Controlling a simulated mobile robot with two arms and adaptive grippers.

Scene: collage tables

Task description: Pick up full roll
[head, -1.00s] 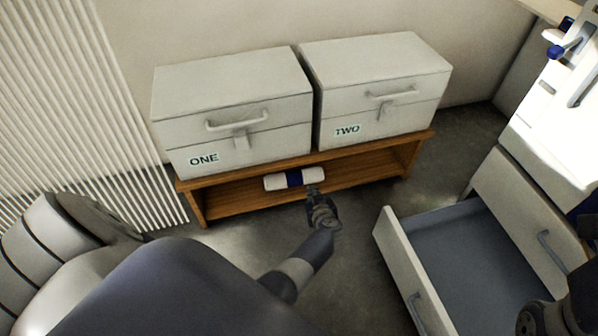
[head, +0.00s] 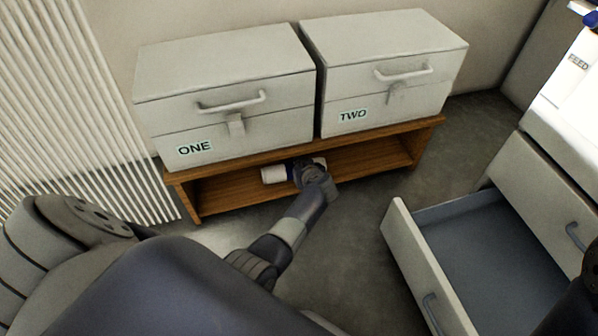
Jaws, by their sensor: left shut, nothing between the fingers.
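A white roll (head: 274,174) with a blue band, shown earlier at its middle, lies on its side on the low shelf under the two grey boxes. My left gripper (head: 305,171) reaches into the shelf opening and covers the roll's middle and most of its right part. The gripper is shut with nothing held. Whether its fingers touch the roll is hidden. My right gripper is not in view; only a dark part of my own arm shows at the right edge.
Grey boxes ONE (head: 225,127) and TWO (head: 400,97) stand on the wooden shelf unit (head: 215,197), whose top board is just above the gripper. An open, empty drawer (head: 487,252) juts out at the right. The shelf's right part is bare.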

